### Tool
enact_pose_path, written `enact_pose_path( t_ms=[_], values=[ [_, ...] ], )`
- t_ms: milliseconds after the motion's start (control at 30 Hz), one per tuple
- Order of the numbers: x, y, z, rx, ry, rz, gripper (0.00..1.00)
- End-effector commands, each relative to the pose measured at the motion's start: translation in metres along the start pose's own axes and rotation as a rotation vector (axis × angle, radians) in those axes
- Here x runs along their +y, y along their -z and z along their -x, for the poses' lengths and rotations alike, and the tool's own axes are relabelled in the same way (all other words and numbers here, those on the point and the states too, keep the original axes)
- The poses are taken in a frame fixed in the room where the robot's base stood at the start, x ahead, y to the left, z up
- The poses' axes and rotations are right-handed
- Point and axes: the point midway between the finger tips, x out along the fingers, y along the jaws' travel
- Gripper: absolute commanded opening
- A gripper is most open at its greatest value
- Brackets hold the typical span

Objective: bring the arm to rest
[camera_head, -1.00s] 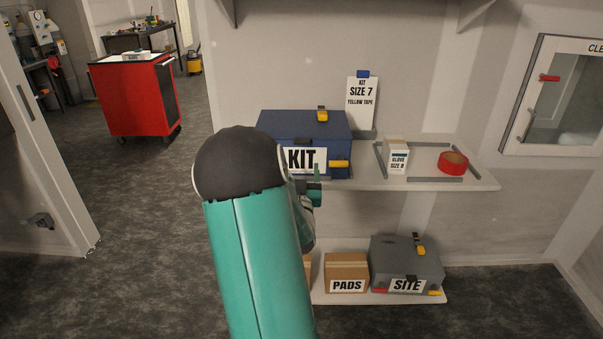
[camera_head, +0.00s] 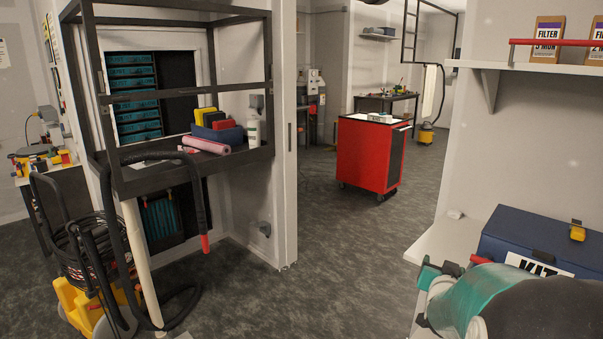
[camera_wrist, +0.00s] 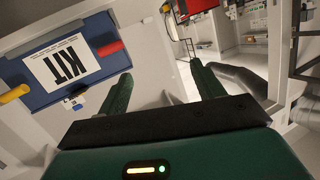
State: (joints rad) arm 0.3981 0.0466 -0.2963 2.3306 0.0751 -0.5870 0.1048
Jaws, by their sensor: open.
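My gripper shows in the wrist view (camera_wrist: 160,88) with its two green fingers spread apart and nothing between them. In the head view my arm fills the lower right corner, and my gripper (camera_head: 428,275) shows in part at its left end, beside the blue KIT case. The blue KIT case (camera_head: 510,236) sits on the white shelf at the right, partly hidden behind my arm. In the wrist view the case (camera_wrist: 45,50) is upside down at upper left, to the left of the fingers and apart from them.
A white shelf (camera_head: 445,240) lies under the case. A black rack (camera_head: 100,165) with a hanging hose and a yellow cart (camera_head: 85,305) stand at left. A red cabinet (camera_head: 362,155) stands farther back. The grey floor (camera_head: 340,250) between is clear. An upper shelf (camera_head: 540,68) holds filter boxes.

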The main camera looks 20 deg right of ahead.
Motion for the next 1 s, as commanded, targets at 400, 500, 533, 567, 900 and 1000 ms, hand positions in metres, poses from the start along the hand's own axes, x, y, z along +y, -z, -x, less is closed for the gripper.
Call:
enact_pose_path(
  t_ms=[400, 500, 533, 567, 900, 1000],
  values=[
    [-0.158, -0.039, 0.18, -0.517, 0.382, 0.213, 0.67],
    [-0.17, -0.052, 0.235, -0.627, 0.452, 0.311, 0.67],
    [-0.171, -0.056, 0.252, -0.658, 0.47, 0.343, 0.67],
    [-0.172, -0.059, 0.268, -0.687, 0.487, 0.375, 0.67],
    [-0.152, -0.083, 0.36, -0.866, 0.552, 0.593, 0.67],
    [-0.151, -0.083, 0.361, -0.869, 0.551, 0.595, 0.67]
  ],
)
